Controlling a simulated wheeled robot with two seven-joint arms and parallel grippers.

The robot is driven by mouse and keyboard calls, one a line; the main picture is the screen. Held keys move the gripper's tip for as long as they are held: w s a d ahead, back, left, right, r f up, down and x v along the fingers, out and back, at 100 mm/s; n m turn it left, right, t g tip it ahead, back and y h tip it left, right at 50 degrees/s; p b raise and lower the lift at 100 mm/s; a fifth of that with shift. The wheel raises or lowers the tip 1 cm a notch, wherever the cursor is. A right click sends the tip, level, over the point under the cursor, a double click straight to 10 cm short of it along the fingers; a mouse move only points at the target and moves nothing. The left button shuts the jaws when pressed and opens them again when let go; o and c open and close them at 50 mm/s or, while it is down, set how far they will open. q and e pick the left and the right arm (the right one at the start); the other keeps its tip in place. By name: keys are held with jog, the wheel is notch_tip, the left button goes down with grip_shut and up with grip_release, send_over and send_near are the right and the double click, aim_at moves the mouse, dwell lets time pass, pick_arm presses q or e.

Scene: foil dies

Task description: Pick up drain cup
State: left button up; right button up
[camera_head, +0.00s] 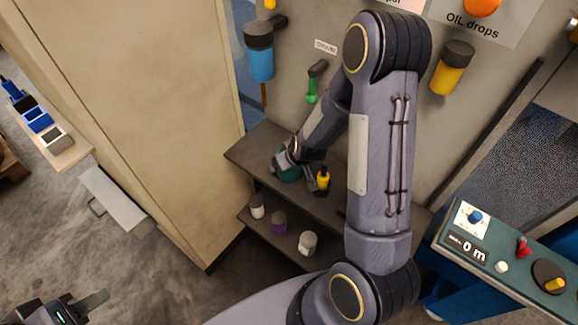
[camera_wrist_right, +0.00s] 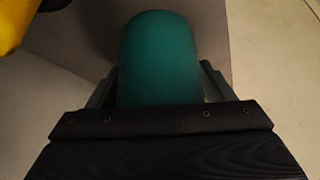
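A teal cup (camera_head: 288,174), which I take for the drain cup, is at the left part of the upper shelf, partly hidden by my right gripper (camera_head: 290,159). In the right wrist view the teal cup (camera_wrist_right: 160,60) fills the space between the two fingers of my right gripper (camera_wrist_right: 160,85), one finger at each side. The fingers lie close to its sides; I cannot tell whether they press on it. My left gripper (camera_head: 62,305) is at the bottom left corner, away from the shelf, with its fingers apart and nothing seen between them.
White (camera_head: 257,206), purple (camera_head: 279,222) and another white container (camera_head: 307,243) stand on the lower shelf. A beige panel (camera_head: 150,90) is left. A control console (camera_head: 510,270) is right.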

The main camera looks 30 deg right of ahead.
jog(key=c, duration=0.8)
